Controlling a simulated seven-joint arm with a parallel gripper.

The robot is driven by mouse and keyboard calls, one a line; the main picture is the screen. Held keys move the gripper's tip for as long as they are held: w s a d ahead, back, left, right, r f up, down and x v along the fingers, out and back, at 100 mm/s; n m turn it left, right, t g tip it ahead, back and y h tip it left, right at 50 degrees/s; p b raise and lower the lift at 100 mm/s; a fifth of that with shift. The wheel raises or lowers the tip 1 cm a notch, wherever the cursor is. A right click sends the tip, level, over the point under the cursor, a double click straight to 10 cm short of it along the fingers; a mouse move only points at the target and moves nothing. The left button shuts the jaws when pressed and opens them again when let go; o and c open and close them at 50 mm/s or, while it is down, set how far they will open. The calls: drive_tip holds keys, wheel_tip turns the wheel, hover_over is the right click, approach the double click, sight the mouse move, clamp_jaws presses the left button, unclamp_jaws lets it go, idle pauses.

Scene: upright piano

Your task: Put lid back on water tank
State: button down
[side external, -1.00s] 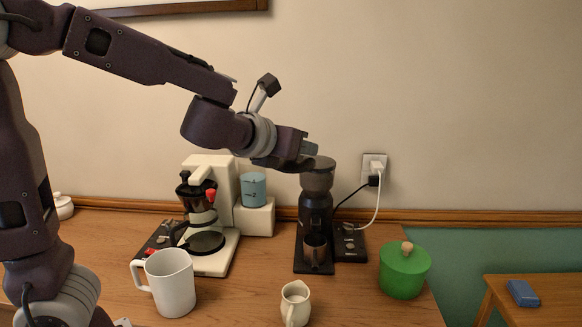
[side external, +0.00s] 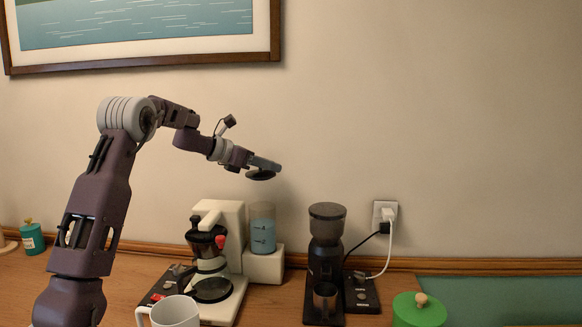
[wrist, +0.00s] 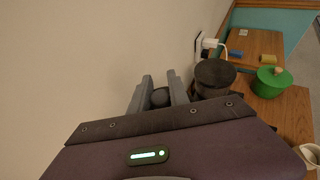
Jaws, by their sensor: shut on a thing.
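The water tank (side external: 262,230) is a clear cylinder with blue water and white marks, on the white base at the right of the coffee maker (side external: 217,245). No lid is on its top. My gripper (side external: 268,164) is above the tank, clear of it, shut on a flat dark lid (side external: 261,175). The lid hangs below the fingers, close to level. In the wrist view a dark round knob (wrist: 160,97) sits between the two grey fingers of my gripper (wrist: 159,88). The tank is hidden in the wrist view.
The black coffee grinder (side external: 326,250) stands right of the tank, with a wall outlet (side external: 385,214) and cords beside it. A green pot (side external: 418,312) is at the right, a white mug (side external: 174,313) in front. The air between lid and tank is free.

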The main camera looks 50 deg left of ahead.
sight(270, 176)
drive_tip(key=shift+w+d+f, duration=0.1)
drive_tip(key=shift+d+f, duration=0.05)
drive_tip(key=shift+f, duration=3.8)
drive_tip(key=shift+f, duration=0.15)
drive_tip(key=c, duration=0.7)
unclamp_jaws()
drive_tip(key=shift+r, duration=2.55)
clamp_jaws()
